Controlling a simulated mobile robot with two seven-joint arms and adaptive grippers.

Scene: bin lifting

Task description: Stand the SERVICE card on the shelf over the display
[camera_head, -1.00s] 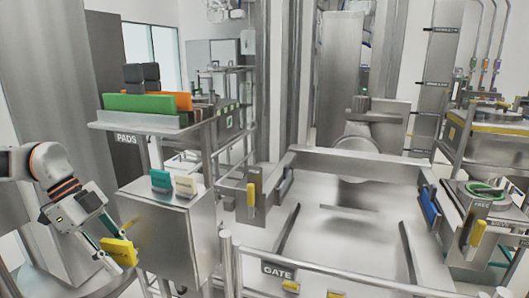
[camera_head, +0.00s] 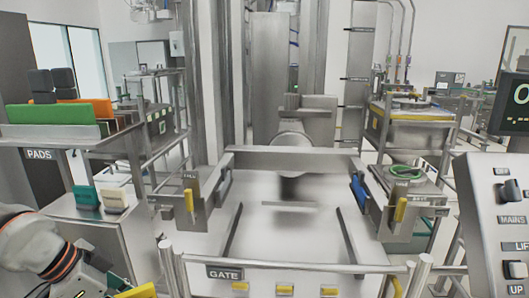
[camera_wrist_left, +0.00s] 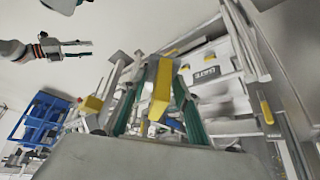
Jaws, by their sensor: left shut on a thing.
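A yellow card (camera_head: 135,291) shows at the bottom left of the head view, cut by the frame's edge. My left gripper (camera_head: 112,284) is shut on it. In the left wrist view the yellow card (camera_wrist_left: 161,91) stands between the two green fingers; no lettering on it is readable. A dark display (camera_head: 517,103) with a light digit is at the far right of the head view, partly cut off. No shelf over it is clearly visible. What looks like my right gripper (camera_wrist_left: 68,49) is small at the wrist view's upper left, too small to judge.
Below the display is a sloped switch panel (camera_head: 495,225) marked MAINS and UP. A rail with a GATE sign (camera_head: 225,273) crosses the front. A metal cabinet (camera_head: 105,240) bears a teal and a cream block at left. A PADS shelf (camera_head: 75,143) stands behind it.

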